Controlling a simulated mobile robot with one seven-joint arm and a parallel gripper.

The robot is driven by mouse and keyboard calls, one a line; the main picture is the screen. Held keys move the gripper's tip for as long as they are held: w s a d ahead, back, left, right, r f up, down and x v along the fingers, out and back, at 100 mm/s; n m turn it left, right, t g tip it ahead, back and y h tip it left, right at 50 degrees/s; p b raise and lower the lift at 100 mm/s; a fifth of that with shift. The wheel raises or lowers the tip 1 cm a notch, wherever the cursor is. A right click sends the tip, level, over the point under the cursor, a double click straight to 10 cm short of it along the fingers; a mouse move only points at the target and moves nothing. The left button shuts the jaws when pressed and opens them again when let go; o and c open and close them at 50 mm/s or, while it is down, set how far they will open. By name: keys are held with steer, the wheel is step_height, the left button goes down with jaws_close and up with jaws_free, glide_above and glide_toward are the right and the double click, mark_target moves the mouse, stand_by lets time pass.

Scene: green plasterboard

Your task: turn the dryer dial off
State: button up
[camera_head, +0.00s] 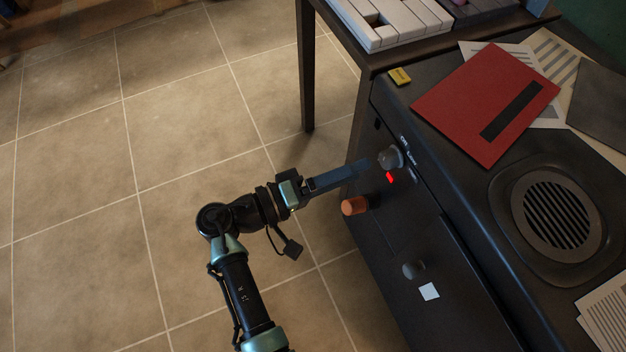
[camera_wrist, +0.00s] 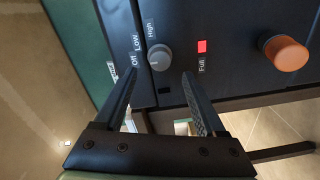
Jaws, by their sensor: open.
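The dryer dial (camera_head: 390,157) is a grey round knob on the front of the black dryer, near its top edge. In the wrist view the dial (camera_wrist: 159,57) has the labels Off, Low and High along its upper left side. Its pointer setting cannot be read. My gripper (camera_head: 364,168) reaches toward the dial from the left. In the wrist view my gripper (camera_wrist: 159,76) is open, with one finger on each side of the dial's line. The dial shows just beyond the tips; contact cannot be made out.
A lit red indicator (camera_wrist: 201,46) marked Full and an orange knob (camera_head: 354,205) sit near the dial. Another grey knob (camera_head: 413,270) is lower on the front. A red folder (camera_head: 485,95) and papers lie on top. A dark table (camera_head: 308,75) stands behind; tiled floor is free at left.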

steer(key=v, duration=0.7)
steer(key=shift+p, duration=0.3)
